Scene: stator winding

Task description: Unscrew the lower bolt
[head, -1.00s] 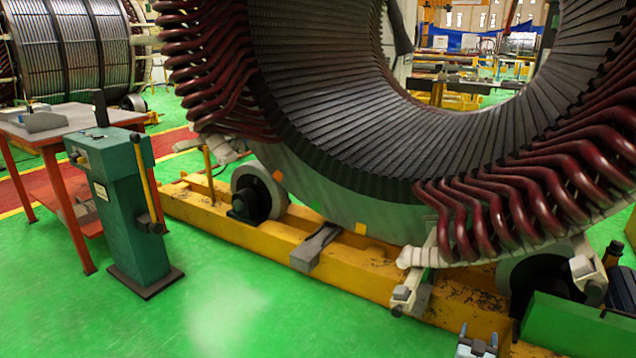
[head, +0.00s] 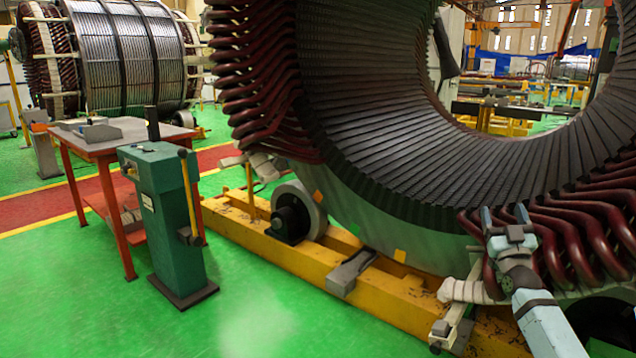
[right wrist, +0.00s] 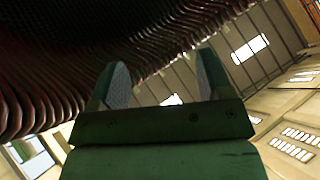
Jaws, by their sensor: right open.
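My right gripper (head: 507,222) is open and empty in the head view, raised in front of the dark red coils (head: 590,235) at the lower right of the big stator (head: 400,160). In the right wrist view its two fingers (right wrist: 160,85) stand apart, with nothing between them. A pale clamp bracket (head: 455,310) hangs below and left of the gripper, at the stator's lower edge. I cannot make out which part is the lower bolt. My left gripper is not in view.
The stator rests on a yellow frame (head: 378,308) with rollers (head: 297,212). A green pedestal (head: 168,225) and a red-legged table (head: 115,140) stand at the left. The green floor in front is clear. A second wound cylinder (head: 125,60) stands behind.

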